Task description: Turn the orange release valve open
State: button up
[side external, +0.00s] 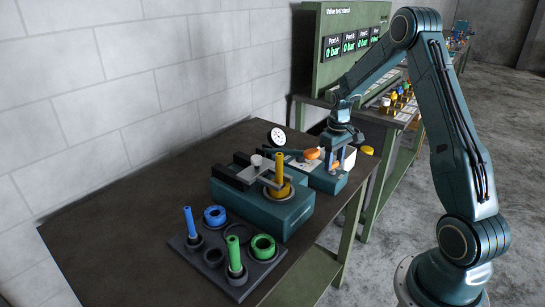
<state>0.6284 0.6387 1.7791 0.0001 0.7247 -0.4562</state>
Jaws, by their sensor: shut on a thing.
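The orange release valve (312,153) is a small rounded handle on the teal block at the far end of the dark bench. My gripper (334,163) points down over that block and is shut on the orange valve. A second orange patch shows just right of the valve, by the fingers. The fingers hide part of the valve, and its exact turn angle is too small to tell.
A round gauge (277,137) stands behind. A teal fixture (268,207) with a yellow pin is nearer, beside a dark tray (232,283) of blue and green parts. A test stand (352,42) reads 0 bar. The bench's left part is clear.

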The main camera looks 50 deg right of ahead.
aim_at(334, 163)
jog(key=shift+w+r+n, duration=0.1)
jog(key=shift+n, duration=0.9)
jog(key=o, duration=1)
jog(key=shift+r, duration=6.9)
